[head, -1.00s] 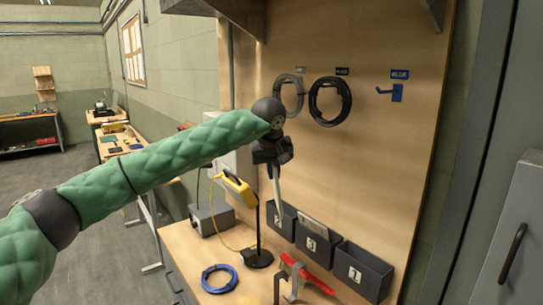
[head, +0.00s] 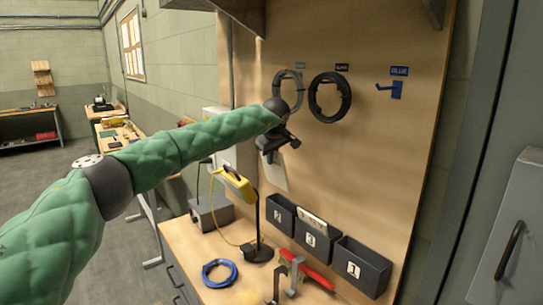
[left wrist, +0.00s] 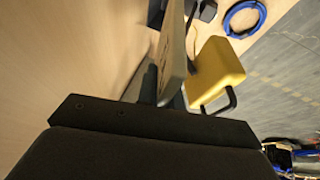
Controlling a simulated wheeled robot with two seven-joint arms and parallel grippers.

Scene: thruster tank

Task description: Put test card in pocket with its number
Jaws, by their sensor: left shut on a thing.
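My left gripper (head: 270,153) is shut on a pale test card (head: 275,175), which hangs below it in front of the wooden board. In the left wrist view the card (left wrist: 172,55) shows nearly edge-on, and dark marks on it are unreadable. Three dark pockets stand in a row below and to the right of the gripper. The left pocket (head: 279,216) appears marked 2, the middle pocket (head: 313,244) 3 and the right pocket (head: 362,270) 1. Another pale card (head: 313,222) sits in the middle pocket. The held card is above the pockets and apart from them. My right gripper is out of view.
A yellow device (head: 238,185) on a black stand is close below and left of the held card. A blue cable coil (head: 219,273), grey hooked pieces (head: 292,278) and a red tool (head: 318,279) lie on the bench. Black coils (head: 330,97) hang above.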

